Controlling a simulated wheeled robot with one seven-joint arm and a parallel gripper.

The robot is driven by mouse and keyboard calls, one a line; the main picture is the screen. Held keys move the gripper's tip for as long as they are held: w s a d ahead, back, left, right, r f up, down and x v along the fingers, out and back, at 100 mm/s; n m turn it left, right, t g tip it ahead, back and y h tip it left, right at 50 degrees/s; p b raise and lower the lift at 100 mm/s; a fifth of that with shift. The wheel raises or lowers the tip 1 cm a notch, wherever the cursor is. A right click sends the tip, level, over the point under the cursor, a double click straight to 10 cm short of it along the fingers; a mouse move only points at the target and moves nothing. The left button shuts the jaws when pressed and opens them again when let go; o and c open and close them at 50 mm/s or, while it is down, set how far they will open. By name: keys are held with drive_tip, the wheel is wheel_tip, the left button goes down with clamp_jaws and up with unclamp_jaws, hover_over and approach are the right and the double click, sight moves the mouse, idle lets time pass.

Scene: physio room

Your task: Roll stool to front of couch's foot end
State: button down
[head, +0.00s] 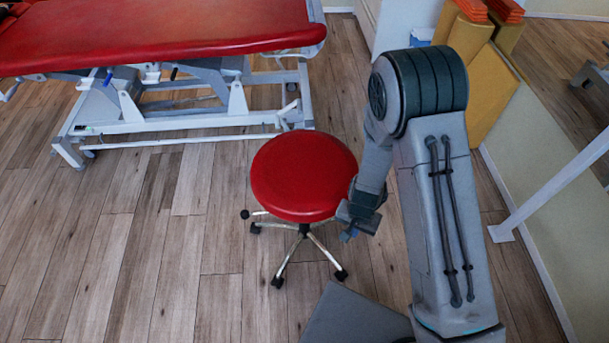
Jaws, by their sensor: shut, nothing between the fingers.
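The stool (303,174) has a round red seat and a chrome base with black castors. It stands upright on the wood floor near the middle of the head view. The red couch (160,28) with its white frame is at the upper left. The stool is in front of the couch's right end, with its seat just overlapping the frame's edge in the picture. My gripper (346,237) is shut and empty at the right edge of the seat, low beside it. I cannot tell whether it touches the stool.
Yellow folded mats (487,85) lean by the right wall, with orange blocks (507,10) on top. A white cabinet (405,22) stands at the back. A white post (550,194) slants at the right. Floor (120,250) to the left is clear.

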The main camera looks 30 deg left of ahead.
sight(308, 170)
drive_tip(key=shift+f, duration=0.2)
drive_tip(key=shift+w+a+p, duration=0.3)
drive_tip(key=shift+w+a, duration=0.65)
drive_tip(key=shift+a, duration=0.85)
drive_tip(key=shift+w+a+p, duration=0.35)
drive_tip(key=shift+w+a, duration=0.65)
drive_tip(key=shift+a, duration=0.75)
drive_tip(key=shift+w+a+p, duration=0.3)
drive_tip(key=shift+w+a, duration=0.65)
drive_tip(key=shift+a, duration=0.85)
drive_tip(key=shift+w+a+b, duration=0.5)
drive_tip(key=shift+w+a, duration=0.35)
drive_tip(key=shift+a, duration=0.75)
drive_tip(key=shift+w+a+b, duration=0.55)
drive_tip(key=shift+w+a, duration=0.35)
drive_tip(key=shift+a, duration=0.65)
drive_tip(key=shift+w+a+b, duration=0.5)
drive_tip(key=shift+w+a, duration=0.35)
drive_tip(key=shift+a, duration=0.75)
drive_tip(key=shift+r, duration=0.1)
drive_tip(key=shift+s+d+r+p, duration=0.35)
drive_tip(key=shift+d+r+p, duration=0.3)
drive_tip(key=shift+r+p, duration=0.7)
drive_tip(key=shift+s+d+r+p, duration=0.3)
drive_tip(key=shift+d+r+p, duration=0.4)
drive_tip(key=shift+r, duration=1.2)
drive_tip(key=shift+s+d+r+p, duration=0.35)
drive_tip(key=shift+d+r+p, duration=0.2)
drive_tip(key=shift+r+p, duration=0.85)
drive_tip(key=shift+r, duration=0.25)
